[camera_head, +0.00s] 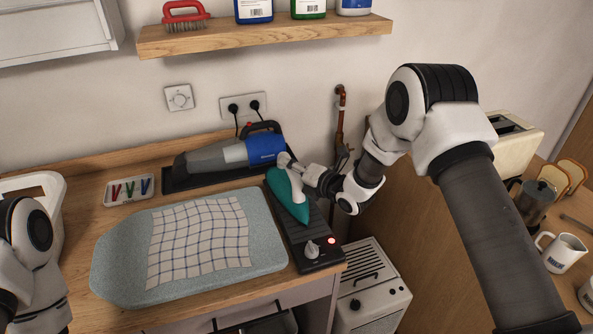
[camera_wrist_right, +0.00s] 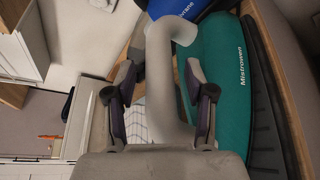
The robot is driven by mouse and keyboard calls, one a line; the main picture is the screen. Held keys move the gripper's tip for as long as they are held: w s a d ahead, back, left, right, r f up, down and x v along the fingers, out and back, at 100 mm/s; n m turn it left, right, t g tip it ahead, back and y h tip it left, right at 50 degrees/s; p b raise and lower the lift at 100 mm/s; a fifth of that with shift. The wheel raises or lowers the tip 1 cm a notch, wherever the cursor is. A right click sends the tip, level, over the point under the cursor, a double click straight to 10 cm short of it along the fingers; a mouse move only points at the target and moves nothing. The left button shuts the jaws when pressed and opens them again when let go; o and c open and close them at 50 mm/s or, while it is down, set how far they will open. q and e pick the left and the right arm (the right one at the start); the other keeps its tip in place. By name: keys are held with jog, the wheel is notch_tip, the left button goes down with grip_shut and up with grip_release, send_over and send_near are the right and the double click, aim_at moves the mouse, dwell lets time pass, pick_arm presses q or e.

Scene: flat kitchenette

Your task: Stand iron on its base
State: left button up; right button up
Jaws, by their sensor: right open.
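The iron (camera_head: 288,199) has a teal body and a light grey handle. My right gripper (camera_head: 306,173) is at the handle end of the iron. In the right wrist view my open gripper (camera_wrist_right: 160,80) has one finger on each side of the grey handle (camera_wrist_right: 161,60), with gaps showing; the teal body (camera_wrist_right: 222,85) lies to the right. My left arm shows at the left edge, but its gripper is not visible.
A grey-blue ironing pad (camera_head: 120,255) with a checked cloth (camera_head: 200,240) lies left of the base. A blue and grey handheld vacuum (camera_head: 235,153) sits in a black tray behind. A small tray of pegs (camera_head: 112,193) is at the left. A shelf (camera_head: 265,37) hangs above.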

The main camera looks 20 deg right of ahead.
jog(key=shift+s+d+r, duration=0.1)
jog(key=shift+s+d, duration=0.05)
jog(key=shift+s, duration=0.05)
jog(key=b+v, duration=0.2)
jog(key=v, duration=0.9)
jog(key=shift+s+b, duration=0.3)
jog(key=shift+b, duration=0.1)
jog(key=shift+r, duration=0.15)
dwell(1.0)
